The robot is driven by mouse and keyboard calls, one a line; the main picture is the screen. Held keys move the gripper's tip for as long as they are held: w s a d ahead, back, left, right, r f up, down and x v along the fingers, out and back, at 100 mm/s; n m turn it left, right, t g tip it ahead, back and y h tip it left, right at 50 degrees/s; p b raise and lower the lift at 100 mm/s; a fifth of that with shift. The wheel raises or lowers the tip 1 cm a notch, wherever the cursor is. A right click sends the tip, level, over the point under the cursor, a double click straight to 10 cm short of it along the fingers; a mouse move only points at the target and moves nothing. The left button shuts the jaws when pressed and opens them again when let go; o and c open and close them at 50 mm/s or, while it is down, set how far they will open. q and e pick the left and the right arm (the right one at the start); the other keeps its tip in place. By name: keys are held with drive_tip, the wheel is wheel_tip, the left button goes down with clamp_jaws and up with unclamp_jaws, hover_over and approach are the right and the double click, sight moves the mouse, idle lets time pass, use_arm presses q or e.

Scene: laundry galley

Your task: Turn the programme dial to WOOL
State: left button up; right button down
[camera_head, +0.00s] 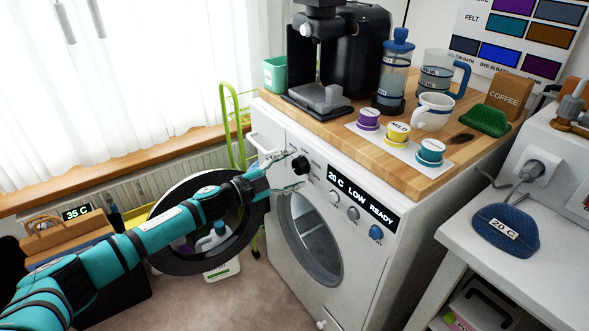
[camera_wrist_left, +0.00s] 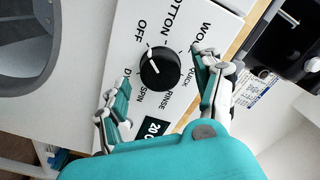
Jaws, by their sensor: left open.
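The black programme dial (camera_head: 301,165) is on the washing machine's (camera_head: 370,250) white front panel, left of the display. In the left wrist view the dial (camera_wrist_left: 160,68) is ringed by labels including OFF, COTTON, WOOL, QUICK, RINSE and SPIN; some are partly hidden. Its white mark appears to point towards OFF. My left gripper (camera_head: 296,172) is open, its fingers on either side of the dial. In the left wrist view the gripper (camera_wrist_left: 161,64) shows a gap between each finger and the dial. My right gripper is out of view.
The display (camera_head: 360,198) reads 20 C LOW READY, with smaller knobs (camera_head: 353,213) below it. The round door (camera_head: 165,225) stands open beneath my left arm. The wooden top (camera_head: 395,165) above holds a coffee machine (camera_head: 340,50), a cafetiere (camera_head: 395,75), cups and coloured pots.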

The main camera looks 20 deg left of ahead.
use_arm(q)
drive_tip(key=shift+w+d, duration=0.35)
drive_tip(key=shift+w, duration=0.15)
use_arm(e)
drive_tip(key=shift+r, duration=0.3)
use_arm(q)
drive_tip(key=c, duration=1.1)
drive_tip(key=shift+c, duration=0.2)
